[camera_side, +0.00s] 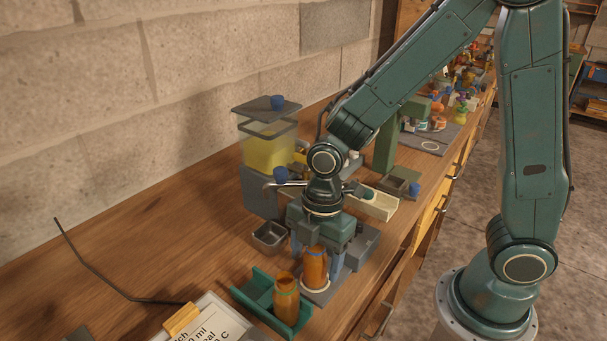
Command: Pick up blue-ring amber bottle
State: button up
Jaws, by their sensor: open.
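The blue-ring amber bottle (314,270) stands upright on a small grey pad (323,297) with a pale ring around its foot. A thin blue band shows near its top, just under my gripper. My gripper (316,261) points down over it, open, with one finger on each side of the bottle. I cannot tell whether either finger touches it. The bottle's top is hidden under the gripper body. A second amber bottle (286,301), with no blue ring that I can see, stands in a green holder (254,295) in front and to the left.
A small square metal dish (270,236) is left of my gripper. A still with a yellow tank (267,150) stands behind. A pale tray (372,205) lies to the right. A card with a yellow clip (182,319) and a bent dark rod (92,266) lie at front left.

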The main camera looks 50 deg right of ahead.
jog(key=c, duration=1.2)
jog(key=shift+r, duration=0.25)
notch_tip(320, 180, up, 19)
jog(key=shift+r, duration=0.15)
dwell(1.2)
jog(key=shift+r, duration=0.1)
dwell(0.7)
